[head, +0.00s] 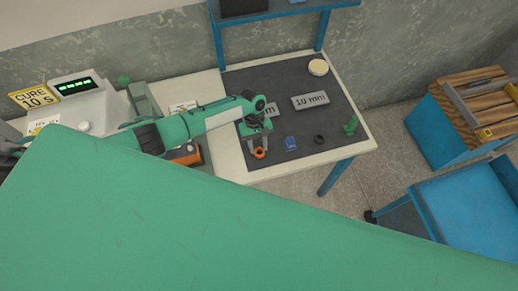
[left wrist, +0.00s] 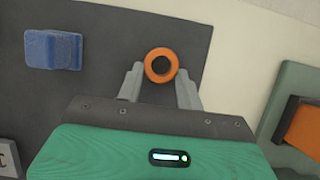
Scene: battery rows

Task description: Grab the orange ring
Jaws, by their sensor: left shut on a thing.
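The orange ring (head: 260,153) is at the front left of the dark mat (head: 285,79) on the table. My left gripper (head: 258,146) reaches down to it from above, its fingers on either side of it. In the left wrist view the orange ring (left wrist: 161,65) sits between the two grey fingertips (left wrist: 160,80), and the gripper is shut on it. Whether the ring touches the mat or is lifted I cannot tell. My right gripper is not in view.
A blue block (head: 290,144), a black ring (head: 319,139), a green piece (head: 350,125) and a "10 mm" plate (head: 310,100) lie on the mat. A cream round piece (head: 318,67) is at the back. A blue shelf (head: 285,12) stands behind. An orange-fronted green device (head: 187,155) is left.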

